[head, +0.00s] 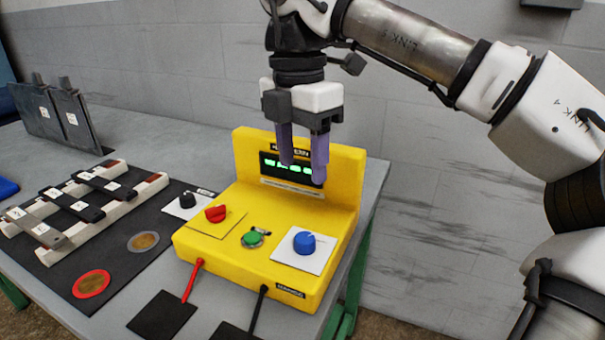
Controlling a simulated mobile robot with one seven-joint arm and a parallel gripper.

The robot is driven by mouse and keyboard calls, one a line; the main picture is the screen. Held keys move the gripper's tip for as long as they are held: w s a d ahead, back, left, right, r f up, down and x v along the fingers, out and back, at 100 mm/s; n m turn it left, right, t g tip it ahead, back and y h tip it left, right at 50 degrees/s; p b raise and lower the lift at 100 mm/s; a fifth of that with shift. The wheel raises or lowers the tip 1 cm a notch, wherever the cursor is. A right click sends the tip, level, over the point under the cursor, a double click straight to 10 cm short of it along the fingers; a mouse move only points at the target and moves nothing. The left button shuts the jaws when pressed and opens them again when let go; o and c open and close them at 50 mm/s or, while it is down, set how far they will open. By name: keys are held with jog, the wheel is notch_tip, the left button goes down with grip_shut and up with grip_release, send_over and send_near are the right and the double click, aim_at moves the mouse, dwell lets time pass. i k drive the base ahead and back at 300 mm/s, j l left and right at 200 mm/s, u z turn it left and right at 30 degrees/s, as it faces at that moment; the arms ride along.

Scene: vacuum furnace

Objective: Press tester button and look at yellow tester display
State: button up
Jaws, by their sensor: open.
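The yellow tester (236,243) stands on the grey table in the head view. Its upright back holds a dark display (270,166) with lit green characters. My gripper's fingers cover part of the display, so I cannot read it in full. A round green button (252,238) sits at the middle of the sloped front panel, between a red knob (216,213) and a blue knob (304,242). My gripper (303,172) points down in front of the display, above and behind the green button. Its two purple fingers are apart and hold nothing.
A black knob (187,199) sits on a white plate left of the tester. Red and black leads run from its front to dark pads (162,315). A rack with several bars (80,210) and two round discs lie on a dark mat at left. A grey wall stands behind.

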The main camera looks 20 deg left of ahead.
aim_at(252, 237)
jog(key=k, duration=1)
